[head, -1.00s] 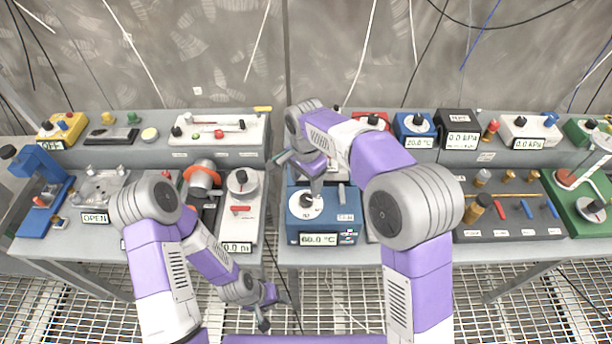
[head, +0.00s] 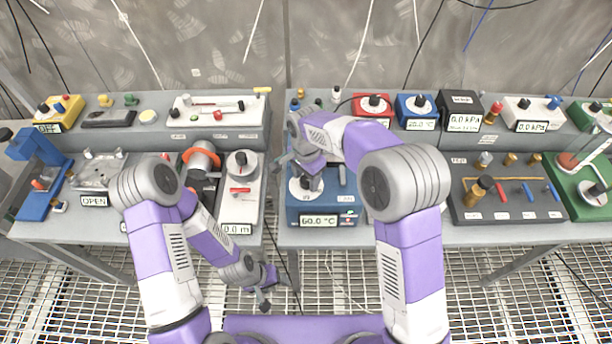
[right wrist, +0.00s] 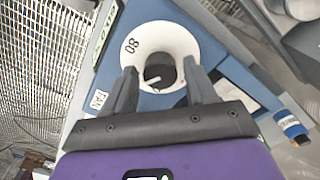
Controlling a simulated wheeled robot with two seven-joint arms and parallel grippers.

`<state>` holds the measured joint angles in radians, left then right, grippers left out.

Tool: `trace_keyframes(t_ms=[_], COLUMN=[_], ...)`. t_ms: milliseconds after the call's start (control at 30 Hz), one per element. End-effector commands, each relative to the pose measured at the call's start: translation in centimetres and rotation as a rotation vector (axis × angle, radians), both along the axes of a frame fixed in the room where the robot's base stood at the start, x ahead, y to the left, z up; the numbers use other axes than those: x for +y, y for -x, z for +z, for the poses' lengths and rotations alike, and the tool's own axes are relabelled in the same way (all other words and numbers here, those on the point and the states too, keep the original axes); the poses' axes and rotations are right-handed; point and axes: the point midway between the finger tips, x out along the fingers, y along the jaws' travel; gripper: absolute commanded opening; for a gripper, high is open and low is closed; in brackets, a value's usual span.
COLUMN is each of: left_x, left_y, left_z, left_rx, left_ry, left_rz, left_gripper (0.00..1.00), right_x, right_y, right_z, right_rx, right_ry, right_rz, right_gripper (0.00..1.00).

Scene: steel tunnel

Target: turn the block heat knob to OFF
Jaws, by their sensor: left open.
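The heat block unit is a blue box (head: 293,213) at the middle of the bench in the head view, with a display (head: 319,221) reading 60.0 °C. Its white dial (head: 301,193) is partly hidden by my right gripper (head: 299,172), which is just above it. In the right wrist view the dial (right wrist: 184,38) shows an 80 mark and a dark central knob (right wrist: 158,72). My right gripper's fingers (right wrist: 161,80) are apart, with the knob between them in the picture; contact cannot be told. My left gripper (head: 270,288) is open and empty, low in front of the bench.
A white unit with a dial (head: 241,200) stands left of the blue box, across a gap between benches. Red (head: 372,104) and blue (head: 416,112) dial units stand on the shelf behind. A dark valve panel (head: 513,200) is at right.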

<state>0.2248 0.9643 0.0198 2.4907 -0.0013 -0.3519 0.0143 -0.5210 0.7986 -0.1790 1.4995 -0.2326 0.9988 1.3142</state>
Motion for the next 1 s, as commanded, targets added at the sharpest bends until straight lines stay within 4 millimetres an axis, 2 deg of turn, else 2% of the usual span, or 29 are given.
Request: trace_keyframes(t_ms=[33, 300, 667, 1000], left_x=[0.0, 0.0, 0.0, 0.0], left_y=[0.0, 0.0, 0.0, 0.0], left_z=[0.0, 0.0, 0.3, 1.2], left_rx=[0.0, 0.0, 0.0, 0.0], left_ry=[0.0, 0.0, 0.0, 0.0], left_rz=[0.0, 0.0, 0.0, 0.0], left_gripper=[0.64, 0.64, 0.64, 0.64], right_x=[0.0, 0.0, 0.0, -0.1], right_y=[0.0, 0.0, 0.0, 0.0], right_z=[0.0, 0.0, 0.1, 0.1], right_rx=[0.0, 0.0, 0.001, 0.001], right_ry=[0.0, 0.0, 0.001, 0.0], right_rz=[0.0, 0.0, 0.068, 0.327], right_gripper=[0.48, 0.09, 0.09, 0.09])
